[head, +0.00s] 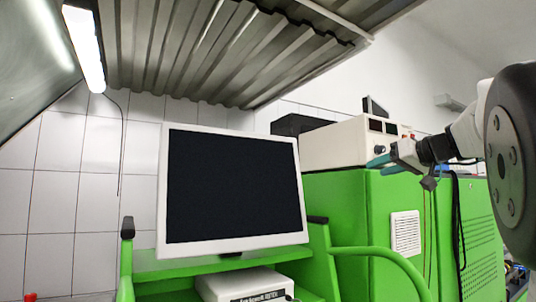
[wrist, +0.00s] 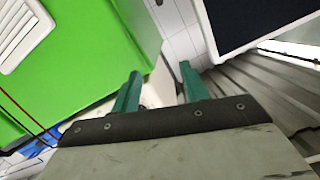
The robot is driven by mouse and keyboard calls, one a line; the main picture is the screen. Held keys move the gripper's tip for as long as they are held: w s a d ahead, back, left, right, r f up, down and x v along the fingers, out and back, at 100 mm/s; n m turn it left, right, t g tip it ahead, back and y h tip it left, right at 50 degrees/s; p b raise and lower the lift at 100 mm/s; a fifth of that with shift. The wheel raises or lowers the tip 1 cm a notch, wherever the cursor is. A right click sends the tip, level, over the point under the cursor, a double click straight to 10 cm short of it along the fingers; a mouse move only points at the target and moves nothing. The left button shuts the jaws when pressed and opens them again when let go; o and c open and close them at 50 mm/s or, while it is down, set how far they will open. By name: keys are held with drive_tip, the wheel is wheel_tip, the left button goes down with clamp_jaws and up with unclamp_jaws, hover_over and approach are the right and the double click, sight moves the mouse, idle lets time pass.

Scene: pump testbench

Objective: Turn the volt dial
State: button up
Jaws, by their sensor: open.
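A cream instrument box (head: 335,147) with dark displays on its front stands on a green cabinet. A dark knob (head: 380,149) shows on its front panel; no label is legible, so I cannot tell if it is the volt dial. My gripper (head: 379,164) is at the lower part of this front, its teal fingers close below the knob. I cannot tell if they touch the box. In the wrist view my gripper (wrist: 160,68) is open, with a gap between its fingers. A pale surface, likely the box (wrist: 158,88), shows between and beyond them; no dial is clear there.
The green cabinet (head: 345,215) stands below the box. A monitor (head: 235,190) is to the left, above a white device (head: 245,285). A green curved rail (head: 385,260) runs in front. A corrugated metal hood (head: 220,45) hangs overhead. Dark cables (head: 458,225) hang at the right.

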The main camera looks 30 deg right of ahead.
sight(384, 148)
drive_tip(key=s+d+r+t+h, duration=0.2)
drive_tip(key=s+d+r, duration=0.1)
drive_tip(key=d+r, duration=0.4)
drive_tip(key=w, duration=0.5)
drive_tip(key=w+d, duration=0.1)
drive_tip(key=w, duration=0.1)
drive_tip(key=shift+w+f, duration=0.2)
drive_tip(key=shift+f, duration=0.15)
clamp_jaws()
